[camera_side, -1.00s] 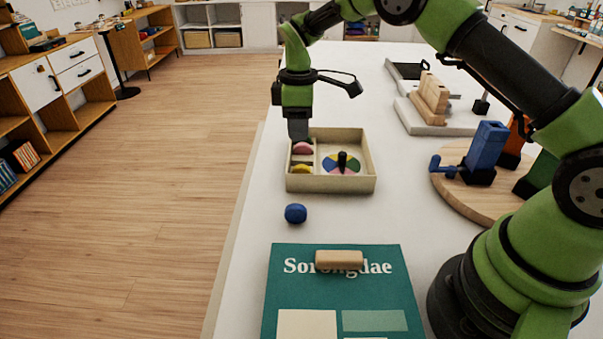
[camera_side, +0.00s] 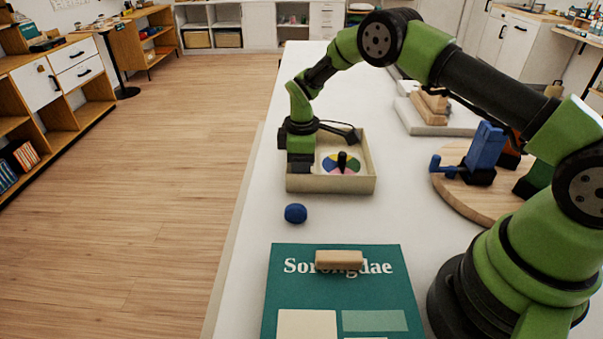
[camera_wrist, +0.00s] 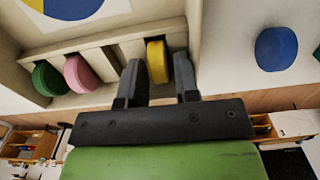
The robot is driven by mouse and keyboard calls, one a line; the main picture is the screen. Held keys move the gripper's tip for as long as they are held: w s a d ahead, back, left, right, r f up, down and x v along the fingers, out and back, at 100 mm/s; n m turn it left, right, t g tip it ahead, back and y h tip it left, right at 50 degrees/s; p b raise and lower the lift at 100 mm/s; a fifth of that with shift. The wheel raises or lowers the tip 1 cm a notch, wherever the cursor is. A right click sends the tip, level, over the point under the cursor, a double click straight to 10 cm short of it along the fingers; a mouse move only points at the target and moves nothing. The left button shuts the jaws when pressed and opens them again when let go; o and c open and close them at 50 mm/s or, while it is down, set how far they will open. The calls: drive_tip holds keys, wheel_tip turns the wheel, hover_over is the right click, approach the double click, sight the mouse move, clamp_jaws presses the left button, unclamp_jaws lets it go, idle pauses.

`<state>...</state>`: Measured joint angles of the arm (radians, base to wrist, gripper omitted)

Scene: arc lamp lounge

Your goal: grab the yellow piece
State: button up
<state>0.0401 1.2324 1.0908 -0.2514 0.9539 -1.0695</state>
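The yellow piece (camera_wrist: 157,62) is a rounded disc standing in a slot of the beige box (camera_side: 369,163), in the wrist view. My gripper (camera_wrist: 160,80) is open, with one finger on each side of the yellow piece. A gap shows between the yellow piece and the right finger; the left finger is very close to it, and I cannot tell if they touch. In the side view my gripper (camera_side: 300,168) is over the box's left compartment and hides the yellow piece.
A pink piece (camera_wrist: 80,74) and a green piece (camera_wrist: 50,78) stand in neighbouring slots.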

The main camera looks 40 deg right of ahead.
clamp_jaws()
drive_tip(key=shift+r, duration=0.1)
